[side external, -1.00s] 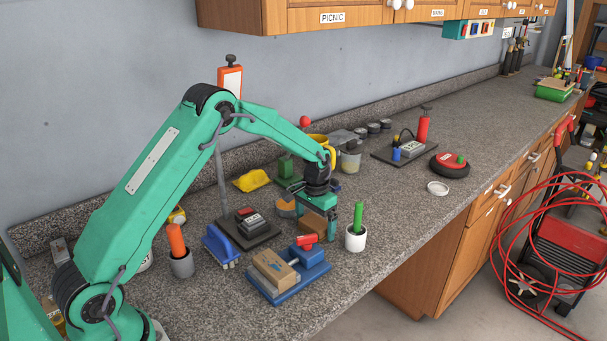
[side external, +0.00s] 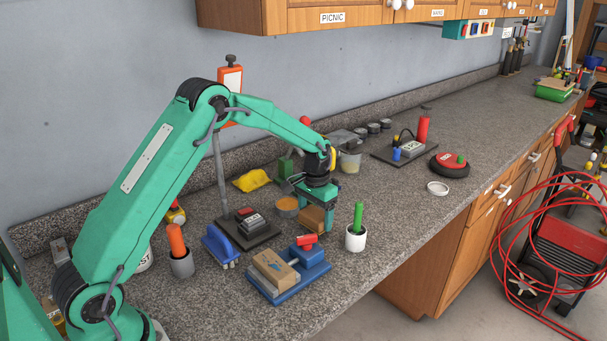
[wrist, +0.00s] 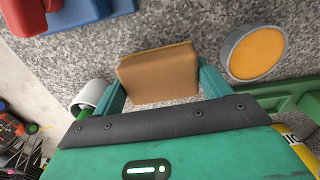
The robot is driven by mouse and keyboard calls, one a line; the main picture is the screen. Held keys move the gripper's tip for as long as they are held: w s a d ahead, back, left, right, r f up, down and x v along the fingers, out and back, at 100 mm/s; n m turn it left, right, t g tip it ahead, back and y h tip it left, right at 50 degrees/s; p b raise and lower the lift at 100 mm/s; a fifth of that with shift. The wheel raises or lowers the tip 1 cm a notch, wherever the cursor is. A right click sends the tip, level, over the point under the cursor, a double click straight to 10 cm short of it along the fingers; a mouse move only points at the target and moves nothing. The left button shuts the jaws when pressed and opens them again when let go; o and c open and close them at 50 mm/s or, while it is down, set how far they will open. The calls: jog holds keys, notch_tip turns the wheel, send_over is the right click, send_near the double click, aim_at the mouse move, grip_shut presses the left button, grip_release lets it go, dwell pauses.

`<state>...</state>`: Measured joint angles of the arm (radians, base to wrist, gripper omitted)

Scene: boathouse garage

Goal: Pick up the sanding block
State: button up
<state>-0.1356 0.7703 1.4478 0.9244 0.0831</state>
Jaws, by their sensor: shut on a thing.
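The sanding block is a tan-brown block with a thin yellowish layer along one edge. It shows in the side external view (side external: 311,218) and in the wrist view (wrist: 160,77). My gripper (side external: 315,211) points down with its green fingers on either side of the block and is shut on it. In the wrist view my gripper (wrist: 162,92) has one finger at each end of the block. The block appears slightly above the counter, though its underside is hard to see.
A white cup with a green handle (side external: 356,238) stands close on the right. A round tin with orange content (side external: 287,206) is close on the left. A blue fixture with a red piece (side external: 312,258) lies in front.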

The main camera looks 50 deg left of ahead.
jog(key=shift+r, duration=0.9)
jog(key=s+d+r, duration=0.4)
jog(key=d+r, duration=0.2)
jog(key=d, duration=0.4)
jog(key=shift+s+d+r, duration=0.3)
jog(key=shift+d, duration=0.1)
jog(key=o, duration=0.4)
jog(key=shift+c, duration=1.3)
jog(key=shift+a, duration=0.1)
jog(key=s+a+r+m, duration=0.1)
jog(key=s+a+m, duration=0.2)
jog(key=s+m, duration=0.4)
jog(key=s+a+r+m, duration=0.2)
jog(key=s+a+m, duration=0.2)
jog(key=s+m, duration=0.4)
jog(key=m, duration=0.3)
